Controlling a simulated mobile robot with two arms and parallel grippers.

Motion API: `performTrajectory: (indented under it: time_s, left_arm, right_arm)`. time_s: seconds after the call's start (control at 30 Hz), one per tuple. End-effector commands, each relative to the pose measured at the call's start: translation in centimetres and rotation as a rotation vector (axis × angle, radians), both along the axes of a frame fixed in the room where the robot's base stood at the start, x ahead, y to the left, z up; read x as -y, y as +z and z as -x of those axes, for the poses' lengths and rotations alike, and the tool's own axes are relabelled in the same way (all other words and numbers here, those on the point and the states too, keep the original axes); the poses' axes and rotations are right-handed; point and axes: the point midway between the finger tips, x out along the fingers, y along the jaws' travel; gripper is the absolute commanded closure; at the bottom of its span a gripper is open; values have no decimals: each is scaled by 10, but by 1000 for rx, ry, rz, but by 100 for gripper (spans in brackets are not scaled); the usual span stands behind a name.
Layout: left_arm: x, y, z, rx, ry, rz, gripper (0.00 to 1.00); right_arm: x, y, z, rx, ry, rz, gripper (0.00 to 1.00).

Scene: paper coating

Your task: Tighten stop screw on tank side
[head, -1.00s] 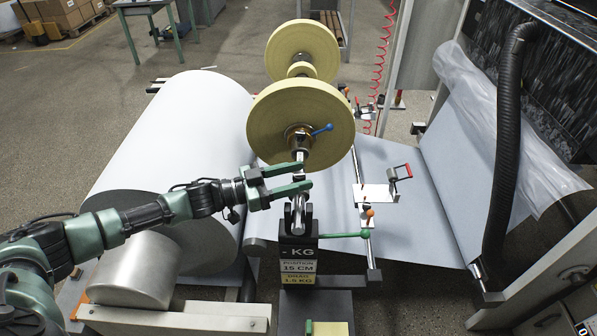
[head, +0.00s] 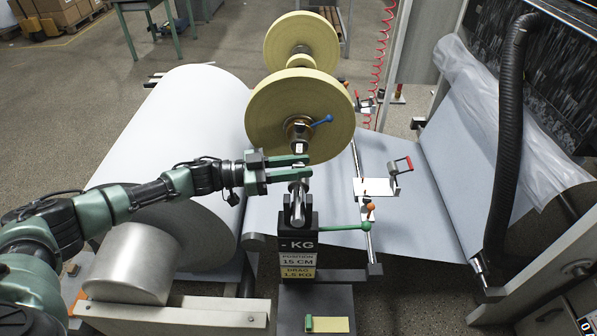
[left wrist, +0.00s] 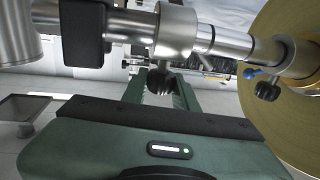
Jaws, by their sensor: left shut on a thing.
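My left gripper (head: 306,167) reaches in from the left in the head view, at the shaft between the yellow roll and the black stand. In the left wrist view its green fingers (left wrist: 160,92) are shut on a black knob, the stop screw (left wrist: 159,80). The screw sits under a silver collar (left wrist: 176,32) on the metal shaft (left wrist: 228,42). The fingers hide most of the screw in the head view. My right gripper is not in view.
The near yellow roll (head: 290,92) and a blue-handled lever (head: 322,121) are close to the gripper. A second black knob (left wrist: 268,91) sits beside the roll. The black stand (head: 297,240) with a green lever (head: 345,227) is just below. A large white paper roll (head: 190,130) lies left.

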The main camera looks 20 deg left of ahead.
Motion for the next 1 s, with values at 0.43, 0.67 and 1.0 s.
performTrajectory:
  time_s: [0.43, 0.67, 1.0]
  left_arm:
    - [-1, -1, 0, -4, -97, -4, 100]
    - [-1, 0, 0, -3, -96, -3, 50]
    - [-10, -2, 3, -4, -94, -4, 50]
  right_arm:
    - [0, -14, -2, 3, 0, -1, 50]
    - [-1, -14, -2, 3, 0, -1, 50]
    - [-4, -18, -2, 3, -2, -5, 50]
